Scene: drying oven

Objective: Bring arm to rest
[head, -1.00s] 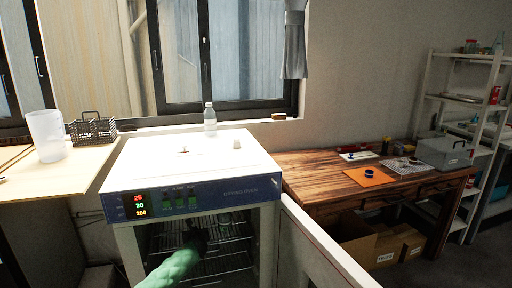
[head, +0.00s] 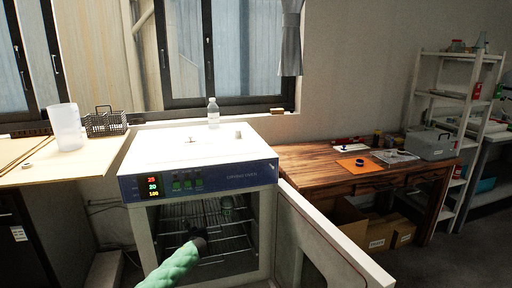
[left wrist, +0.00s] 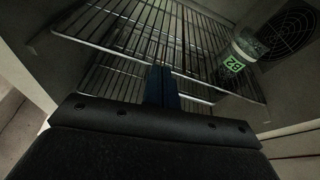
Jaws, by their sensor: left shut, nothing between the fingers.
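My left arm, with its green sleeve, reaches up from the bottom of the head view to the open front of the drying oven (head: 200,158). Its dark left gripper (head: 199,242) is at the oven opening, and its fingers are hard to make out there. In the left wrist view the left gripper (left wrist: 162,78) is shut and empty, pointing at the wire racks (left wrist: 140,35). A clear container with a green "B2" label (left wrist: 236,62) stands on a rack at the right, apart from the fingers. It also shows small inside the oven in the head view (head: 227,203). My right gripper is out of view.
The oven door (head: 325,240) stands open to the right. A bottle (head: 213,113) stands on the oven top. A beaker (head: 67,127) and wire basket (head: 105,122) are on the left table. A wooden bench (head: 310,160) stands right.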

